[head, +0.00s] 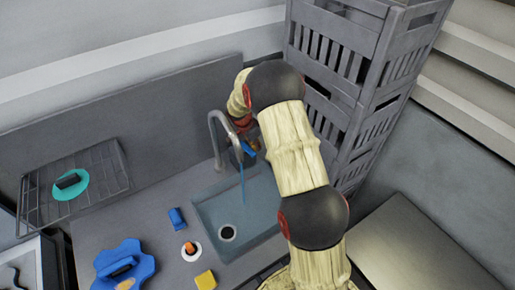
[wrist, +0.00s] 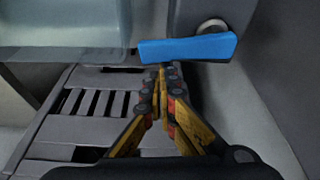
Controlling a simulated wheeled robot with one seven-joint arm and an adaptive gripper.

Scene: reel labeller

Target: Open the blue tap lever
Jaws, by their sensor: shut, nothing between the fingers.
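The grey gooseneck tap (head: 214,128) stands at the back edge of the sink. Its blue lever (head: 248,149) shows small beside the spout, partly hidden by my arm. In the wrist view the blue lever (wrist: 187,49) lies nearly level across the picture, joined to a round metal fitting at its right. A thin blue stream (head: 242,187) runs from the spout into the sink. My gripper (wrist: 161,69) is shut and empty, its tips at the lower edge of the lever's left half; I cannot tell whether they touch. In the head view my gripper (head: 251,143) is small and partly hidden.
The sink (head: 209,215) lies below the tap. Stacked grey crates (head: 331,75) stand close at the right of my arm. A wire rack (head: 105,175) holds a teal disc. A blue block (head: 177,218), yellow sponge (head: 206,280) and blue scalloped piece (head: 138,258) lie on the counter.

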